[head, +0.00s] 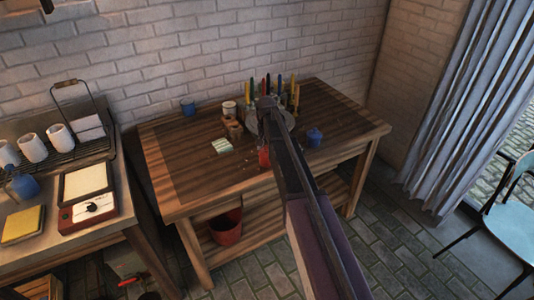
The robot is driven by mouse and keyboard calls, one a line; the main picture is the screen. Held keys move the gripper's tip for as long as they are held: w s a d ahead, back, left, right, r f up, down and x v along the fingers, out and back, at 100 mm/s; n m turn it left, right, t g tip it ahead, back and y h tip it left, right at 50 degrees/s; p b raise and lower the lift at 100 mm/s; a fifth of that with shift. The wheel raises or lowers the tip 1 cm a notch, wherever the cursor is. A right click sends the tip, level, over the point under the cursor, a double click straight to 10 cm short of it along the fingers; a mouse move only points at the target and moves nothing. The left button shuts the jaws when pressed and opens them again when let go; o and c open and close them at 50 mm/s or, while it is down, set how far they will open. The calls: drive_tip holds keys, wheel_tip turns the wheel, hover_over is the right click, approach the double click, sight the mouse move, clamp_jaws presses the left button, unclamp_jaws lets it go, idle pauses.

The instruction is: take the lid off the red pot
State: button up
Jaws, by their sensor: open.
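A small red pot (264,157) stands on the wooden table near its front edge, left of my arm. It is small in the picture and partly covered by the arm, so I cannot make out its lid clearly. My gripper (266,108) is at the far end of the arm, over the back middle of the table, and looks apart from the red pot. It is open; its fingers are small and hard to tell from the things behind. I see nothing held in it.
The wooden table (180,155) also holds a blue pot (315,137) on the right, a blue cup (188,107), a white jar (229,107), upright coloured tools (296,96) and a pale stack (222,146). A red bucket (226,228) stands below. The table's left part is clear.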

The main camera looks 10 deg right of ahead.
sight(266, 147)
idle(0.3)
clamp_jaws()
drive_tip(key=shift+r, duration=0.2)
wheel_tip(266, 147, up, 3)
drive_tip(key=p, duration=0.3)
drive_tip(key=shift+r+p, duration=0.2)
drive_tip(key=shift+p, duration=0.2)
drive_tip(key=s+a+r+p, duration=0.1)
drive_tip(key=s+a, duration=0.1)
drive_tip(key=s, duration=1.4)
drive_tip(key=shift+w+r, duration=0.1)
